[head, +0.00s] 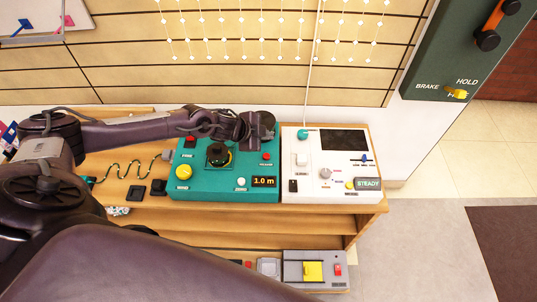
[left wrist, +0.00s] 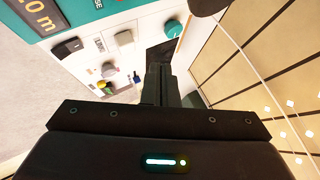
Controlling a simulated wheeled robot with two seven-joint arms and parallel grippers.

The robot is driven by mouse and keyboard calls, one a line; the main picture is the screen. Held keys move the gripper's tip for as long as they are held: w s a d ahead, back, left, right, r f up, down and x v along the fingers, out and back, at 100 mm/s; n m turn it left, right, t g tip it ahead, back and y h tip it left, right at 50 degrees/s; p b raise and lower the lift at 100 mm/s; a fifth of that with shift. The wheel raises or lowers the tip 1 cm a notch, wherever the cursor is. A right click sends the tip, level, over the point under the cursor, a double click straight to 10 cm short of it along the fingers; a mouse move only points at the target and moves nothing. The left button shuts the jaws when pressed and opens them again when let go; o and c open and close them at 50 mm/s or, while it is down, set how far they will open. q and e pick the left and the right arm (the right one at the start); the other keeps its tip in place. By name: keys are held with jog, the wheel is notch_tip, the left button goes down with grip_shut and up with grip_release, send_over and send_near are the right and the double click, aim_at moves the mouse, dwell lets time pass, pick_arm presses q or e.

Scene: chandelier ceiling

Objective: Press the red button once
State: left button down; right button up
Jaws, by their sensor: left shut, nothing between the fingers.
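A small round red button (head: 266,156) sits on the upper right of the teal control box (head: 212,194). A second red piece (head: 190,141) is at that box's upper left, partly beside my arm. Another red one (head: 338,269) is on a grey panel on the lower shelf. My left gripper (head: 262,125) is over the teal box's far right edge, just beyond the small red button. In the left wrist view its fingers (left wrist: 158,85) are closed together and empty, in front of the white box. No red button can be made out there. My right gripper is not in view.
The white box (head: 310,195) with knobs, switches and a dark screen stands right beside the teal box. The teal box also carries a yellow knob (head: 183,172), a dark joystick (head: 218,155) and a "1.0 m" display (head: 264,181).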

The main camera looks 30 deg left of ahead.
pick_arm(q)
jog(key=shift+a+r, duration=0.2)
jog(key=shift+a, duration=0.45)
jog(key=b, duration=0.7)
send_over(263, 157)
notch_tip(263, 157, down, 8)
jog(key=shift+d+f, duration=0.1)
jog(key=shift+f+b, duration=0.3)
jog(key=shift+b, duration=0.1)
dwell(1.1)
jog(key=shift+f, duration=0.4)
